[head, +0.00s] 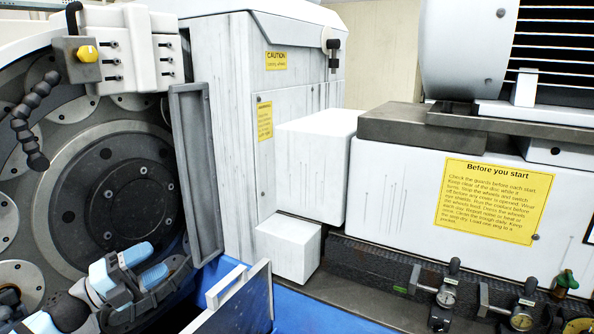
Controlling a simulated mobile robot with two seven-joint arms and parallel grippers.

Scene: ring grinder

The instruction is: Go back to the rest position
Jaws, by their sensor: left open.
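My left gripper (146,265) is at the lower left, its two pale blue fingertips apart with nothing seen between them. It is in front of the lower part of the large round grinder disc (126,200), left of the blue trough. Whether it touches anything there I cannot tell. My right gripper is not in view. No ring can be made out in either the gripper or the trough.
A blue trough (340,312) with a grey upright plate (240,300) lies at the bottom middle. White blocks (288,248) stand behind it. Dial gauges (445,297) line the right front. A yellow "Before you start" sign (490,200) is on the housing. A jointed black hose (30,130) hangs upper left.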

